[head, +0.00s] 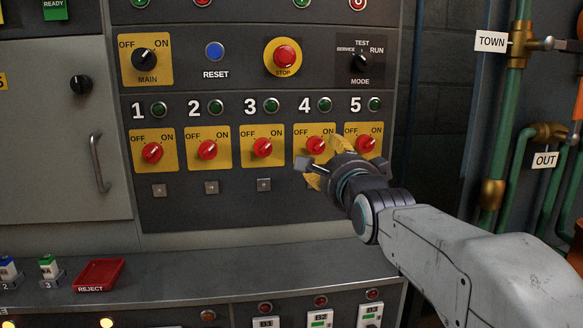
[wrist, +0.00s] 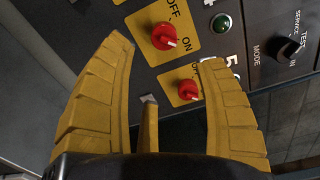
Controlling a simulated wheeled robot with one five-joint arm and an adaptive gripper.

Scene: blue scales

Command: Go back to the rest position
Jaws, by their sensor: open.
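My gripper (head: 322,160) is in front of the control panel (head: 235,215), by the red rotary switches numbered 4 and 5. Its two yellow fingers stand wide apart in the wrist view (wrist: 172,95), with nothing held between them. Red switch 4 (head: 316,145) shows just above the gripper in the head view; its plate is partly hidden by the gripper. Red switch 5 (head: 366,142) shows to the right of it. In the wrist view two red switches, an upper one (wrist: 164,37) and a lower one (wrist: 188,90), show beyond the fingers.
Red switches 1 (head: 152,152), 2 (head: 207,149) and 3 (head: 262,147) are left of the gripper. The red stop button (head: 284,56) is above. A ledge (head: 240,272) with a red reject tray (head: 100,274) runs below. Green pipes (head: 505,130) stand at the right.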

